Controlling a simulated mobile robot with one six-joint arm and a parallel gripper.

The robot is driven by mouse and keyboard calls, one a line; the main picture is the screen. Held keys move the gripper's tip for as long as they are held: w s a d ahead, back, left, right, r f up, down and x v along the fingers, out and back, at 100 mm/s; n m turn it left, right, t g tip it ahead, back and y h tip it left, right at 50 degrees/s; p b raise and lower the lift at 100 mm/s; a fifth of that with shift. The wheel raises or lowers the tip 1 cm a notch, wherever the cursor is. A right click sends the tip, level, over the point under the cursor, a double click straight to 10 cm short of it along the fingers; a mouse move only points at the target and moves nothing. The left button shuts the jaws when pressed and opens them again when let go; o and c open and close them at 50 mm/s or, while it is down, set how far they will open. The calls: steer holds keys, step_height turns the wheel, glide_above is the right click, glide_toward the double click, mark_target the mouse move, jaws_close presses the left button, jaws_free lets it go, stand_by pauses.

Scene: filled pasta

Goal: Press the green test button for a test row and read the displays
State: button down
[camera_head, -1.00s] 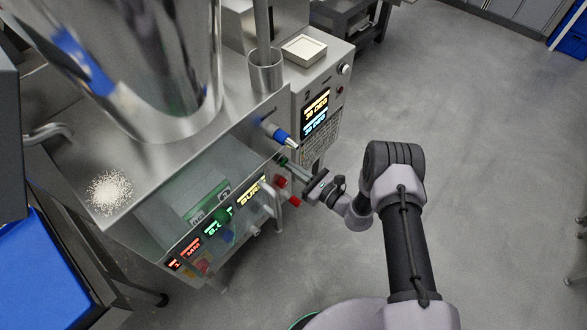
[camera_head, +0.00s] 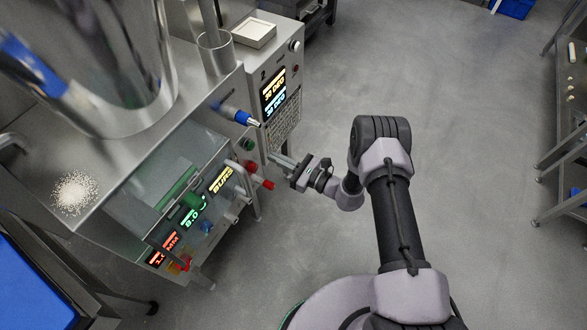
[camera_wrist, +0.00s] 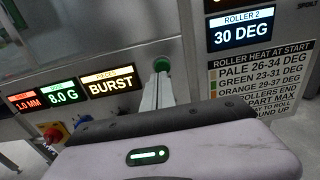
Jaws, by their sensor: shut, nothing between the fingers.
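The green test button (camera_head: 247,144) is on the machine's front; in the wrist view the green button (camera_wrist: 162,64) shows just beyond my fingertips. My gripper (camera_head: 272,156) is shut and empty, pointing at the button with a small gap in the head view. Its fingers also show in the wrist view (camera_wrist: 158,88). Three lit displays stand left of the button: a red one (camera_wrist: 25,100) reading 1.0 MM, a green one (camera_wrist: 63,92) reading 8.0 G, and a pale yellow one (camera_wrist: 111,83) reading BURST. The blue-white Roller 2 display (camera_wrist: 242,31) reads 30 DEG.
An orange display (camera_head: 273,79) sits above the Roller 2 one, also seeming to read 30 DEG. A printed chart (camera_wrist: 262,95) lists roller heat ranges. A red-tipped handle (camera_head: 268,184) and a blue fitting (camera_head: 236,115) jut out near my gripper.

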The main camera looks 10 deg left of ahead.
steer(key=p+v, duration=0.1)
steer(key=v, duration=0.5)
steer(key=shift+d+f, duration=0.2)
steer(key=shift+d, duration=0.05)
steer(key=shift+w, duration=0.15)
steer(key=s+r+n+g+h, duration=0.1)
steer(key=s+r+n+g, duration=0.2)
steer(key=r, duration=0.6)
steer(key=s+r+n+g+h, duration=0.25)
steer(key=r+n, duration=0.25)
steer(key=r, duration=0.4)
steer(key=s+r+n+g, duration=0.2)
steer(key=r+n+g, duration=0.15)
steer(key=r, duration=0.45)
steer(key=s+d+r+n+t+h, duration=0.6)
steer(key=s+d+r+h, duration=0.5)
steer(key=s+d, duration=0.4)
steer(key=shift+d+r+t, duration=0.75)
steer(key=shift+d+t, duration=0.1)
steer(key=shift+t, duration=0.15)
